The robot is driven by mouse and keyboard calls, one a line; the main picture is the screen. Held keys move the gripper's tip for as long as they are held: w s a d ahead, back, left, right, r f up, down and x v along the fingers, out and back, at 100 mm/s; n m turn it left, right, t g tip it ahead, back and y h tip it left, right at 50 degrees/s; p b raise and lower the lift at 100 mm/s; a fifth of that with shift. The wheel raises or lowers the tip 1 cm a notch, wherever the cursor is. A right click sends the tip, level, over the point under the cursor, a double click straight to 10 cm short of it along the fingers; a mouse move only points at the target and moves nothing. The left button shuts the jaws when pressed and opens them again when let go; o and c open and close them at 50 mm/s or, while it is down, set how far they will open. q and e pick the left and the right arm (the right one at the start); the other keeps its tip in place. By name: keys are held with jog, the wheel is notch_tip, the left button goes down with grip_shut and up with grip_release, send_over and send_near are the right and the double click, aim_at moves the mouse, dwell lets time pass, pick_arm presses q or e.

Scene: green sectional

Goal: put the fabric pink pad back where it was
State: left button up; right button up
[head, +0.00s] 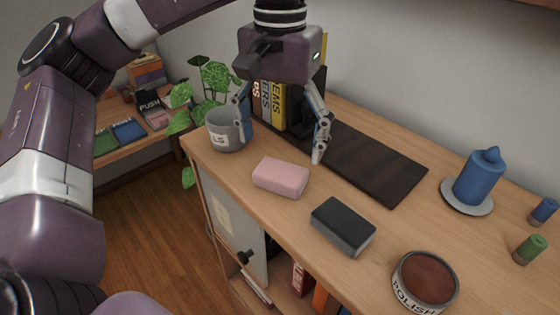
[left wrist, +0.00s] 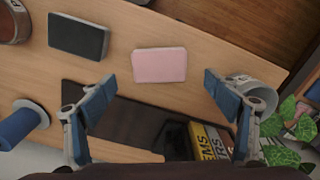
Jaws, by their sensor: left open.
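The pink pad (head: 281,177) lies flat on the wooden cabinet top, between the grey mug and the dark pad. In the left wrist view the pink pad (left wrist: 160,65) shows beyond the fingertips, roughly centred between them. My left gripper (head: 281,146) is open and empty, pointing down above the cabinet top, behind the pink pad in the head view. Its spread fingers (left wrist: 158,86) also show in the left wrist view, not touching the pad. My right gripper is not in view.
A grey mug (head: 227,130) stands close by the left finger. Upright books (head: 276,105), a dark flat mat (head: 375,165), a dark pad (head: 343,226), a polish tin (head: 425,281) and a blue candle (head: 480,178) share the top. A lower shelf (head: 112,162) with coloured items is at left.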

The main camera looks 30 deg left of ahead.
aim_at(280, 171)
pick_arm(q)
notch_tip(280, 171, up, 7)
jog(key=p, duration=0.1)
jog(key=shift+f, duration=0.1)
dwell(0.5)
